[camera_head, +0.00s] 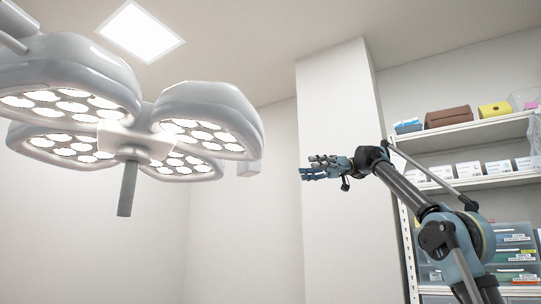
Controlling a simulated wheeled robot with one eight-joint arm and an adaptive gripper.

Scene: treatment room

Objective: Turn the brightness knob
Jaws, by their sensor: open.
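A large surgical lamp (135,130) hangs at the left, with several lit round heads. A grey cylindrical handle (128,188) points down from its centre. I cannot tell whether this handle is the brightness knob; no other knob is clear in this view. My gripper (306,167) is at the middle of the picture, with its blue fingers spread and pointing left towards the lamp. It is open and empty. In the picture a gap of bare wall separates it from the lamp and the handle.
White shelves (478,131) at the right hold boxes, including a brown box (448,117) and a yellow box (494,109), and several drawers below. A pale wall column (335,90) stands behind my gripper. A lit ceiling panel (140,31) is above. The space between gripper and lamp looks clear.

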